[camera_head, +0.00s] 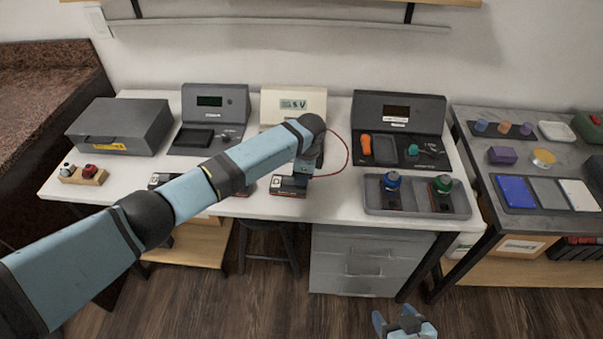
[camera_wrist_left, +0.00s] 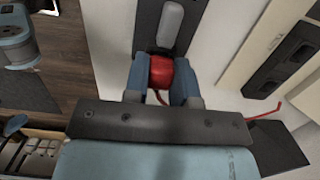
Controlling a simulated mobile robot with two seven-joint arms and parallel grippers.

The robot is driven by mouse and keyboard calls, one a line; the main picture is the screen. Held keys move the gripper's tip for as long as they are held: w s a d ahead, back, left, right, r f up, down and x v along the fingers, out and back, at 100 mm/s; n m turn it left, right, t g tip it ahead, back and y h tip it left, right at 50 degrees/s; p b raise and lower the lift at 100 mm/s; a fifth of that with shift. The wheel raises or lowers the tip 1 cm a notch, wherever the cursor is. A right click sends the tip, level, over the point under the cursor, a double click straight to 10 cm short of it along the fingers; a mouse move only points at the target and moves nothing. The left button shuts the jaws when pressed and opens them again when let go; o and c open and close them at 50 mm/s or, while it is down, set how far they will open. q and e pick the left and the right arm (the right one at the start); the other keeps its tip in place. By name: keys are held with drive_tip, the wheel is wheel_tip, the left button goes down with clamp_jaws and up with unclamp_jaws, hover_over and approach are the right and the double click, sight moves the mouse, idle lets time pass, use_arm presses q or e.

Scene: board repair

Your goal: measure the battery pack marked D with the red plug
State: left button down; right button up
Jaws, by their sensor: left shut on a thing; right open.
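The battery pack marked D (camera_head: 288,187) lies near the front edge of the white table, left of its middle. My left arm crosses the table, and my left gripper (camera_head: 303,167) is directly over this pack. In the left wrist view the gripper (camera_wrist_left: 162,82) is shut on the red plug (camera_wrist_left: 160,72), at the end of a dark piece with a grey pad. I cannot tell how far the plug is seated. My right gripper (camera_head: 404,324) is open and empty, low in front of the table.
Another pack (camera_head: 160,180) lies to the left, partly behind my arm. A grey case (camera_head: 121,126) and two dark instruments (camera_head: 215,112) (camera_head: 398,112) stand at the back. A grey tray (camera_head: 418,207) with blue and green knobs is at the front right. A side table (camera_head: 470,140) stands right.

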use_arm(q)
drive_tip(key=c, duration=0.6)
unclamp_jaws()
drive_tip(key=shift+r, duration=0.1)
drive_tip(key=shift+r+p, duration=1.35)
drive_tip(key=shift+p, duration=0.45)
